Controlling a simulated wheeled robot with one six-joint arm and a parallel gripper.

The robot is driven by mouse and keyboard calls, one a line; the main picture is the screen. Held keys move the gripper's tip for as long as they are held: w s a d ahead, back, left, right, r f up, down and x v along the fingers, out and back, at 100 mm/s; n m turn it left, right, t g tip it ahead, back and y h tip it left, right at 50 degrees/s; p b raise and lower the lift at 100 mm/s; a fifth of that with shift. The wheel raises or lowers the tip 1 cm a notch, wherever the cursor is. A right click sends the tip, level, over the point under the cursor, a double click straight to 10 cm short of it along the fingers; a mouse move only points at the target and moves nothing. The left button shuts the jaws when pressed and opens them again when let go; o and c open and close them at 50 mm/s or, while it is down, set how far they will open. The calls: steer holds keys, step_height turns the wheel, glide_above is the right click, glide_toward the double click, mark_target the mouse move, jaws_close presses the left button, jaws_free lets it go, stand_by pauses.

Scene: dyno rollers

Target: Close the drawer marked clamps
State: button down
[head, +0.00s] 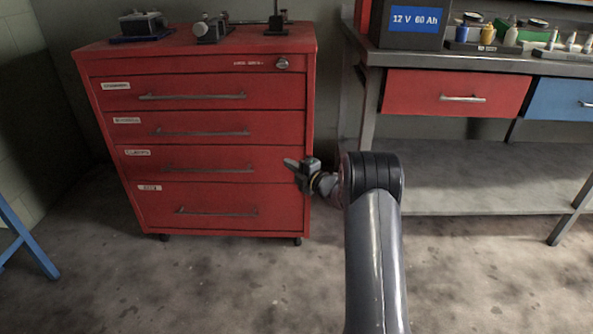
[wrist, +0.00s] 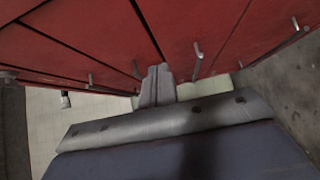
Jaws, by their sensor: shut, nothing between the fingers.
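The red cabinet (head: 200,67) has a stack of drawers. The third drawer from the top (head: 210,161) carries a small white label (head: 138,152) that appears to read clamps, though it is blurred. Its front looks flush or nearly flush with its neighbours; a small gap cannot be ruled out. Its bar handle (head: 209,169) is free. My gripper (head: 288,163) is shut and empty, in front of the right end of this drawer, pointing left. In the wrist view its closed fingertips (wrist: 158,70) are close to the red fronts; I cannot tell whether they touch.
Metal tools (head: 210,27) stand on the cabinet top. To the right is a workbench (head: 480,60) with a red drawer (head: 455,93), a blue drawer (head: 565,98) and a lower shelf (head: 470,190). A blue leg (head: 30,245) stands at far left. The floor before the cabinet is clear.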

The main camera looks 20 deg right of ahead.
steer(key=p+v, duration=0.2)
steer(key=v, duration=0.7)
steer(key=shift+s+d+p, duration=0.25)
steer(key=shift+s+p, duration=0.1)
steer(key=shift+w, duration=0.15)
